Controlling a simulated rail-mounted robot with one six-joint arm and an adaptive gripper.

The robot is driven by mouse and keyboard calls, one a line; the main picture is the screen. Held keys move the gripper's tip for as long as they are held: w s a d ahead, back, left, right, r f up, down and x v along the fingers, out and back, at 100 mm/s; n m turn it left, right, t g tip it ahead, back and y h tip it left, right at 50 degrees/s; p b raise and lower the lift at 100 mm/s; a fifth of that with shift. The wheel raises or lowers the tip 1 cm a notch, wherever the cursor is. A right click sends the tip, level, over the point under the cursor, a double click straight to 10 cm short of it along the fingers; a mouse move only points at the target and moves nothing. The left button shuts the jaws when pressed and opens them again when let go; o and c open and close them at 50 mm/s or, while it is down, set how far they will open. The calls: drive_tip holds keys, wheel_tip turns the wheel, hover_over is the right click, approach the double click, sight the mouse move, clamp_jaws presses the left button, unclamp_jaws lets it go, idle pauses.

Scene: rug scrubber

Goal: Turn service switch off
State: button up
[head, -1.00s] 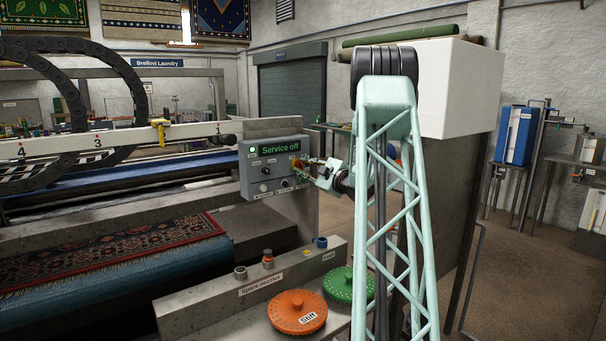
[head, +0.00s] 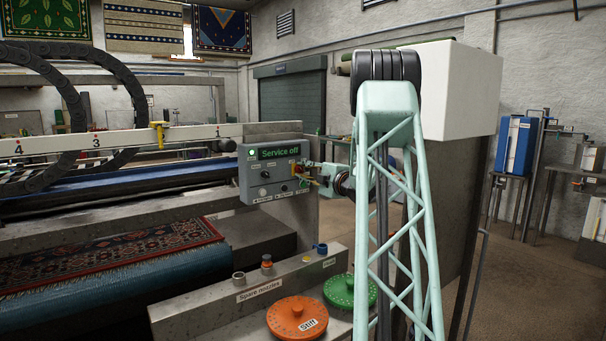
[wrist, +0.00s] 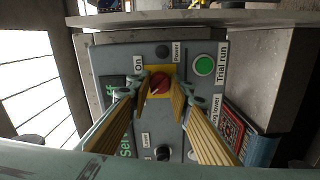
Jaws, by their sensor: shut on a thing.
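The grey control panel (head: 262,175) stands at the machine's end, and its display (head: 279,152) reads "Service off". In the wrist view the service switch is a red round knob (wrist: 160,82) with a pale pointer mark, on a yellow plate (wrist: 160,69). An "On" label is beside it. My gripper (wrist: 157,89) has its two ribbed yellow fingers on either side of the knob and is shut on it. The fingertips partly hide the plate. In the head view my gripper (head: 306,172) reaches the panel's right side, too small to show the fingers clearly.
A green "Trial run" button (wrist: 204,65), a black knob (wrist: 162,152) and a small black button (wrist: 162,51) are close around the fingers. Below the panel are an orange disc (head: 287,318), a green disc (head: 341,290) and a ledge of spare nozzles (head: 239,279).

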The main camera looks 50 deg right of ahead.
idle(0.4)
drive_tip(key=o, duration=0.8)
drive_tip(key=shift+o, duration=0.2)
drive_tip(key=shift+s, duration=0.15)
drive_tip(key=v, duration=1.1)
drive_tip(key=shift+s+a, duration=0.2)
drive_tip(key=shift+s, duration=0.1)
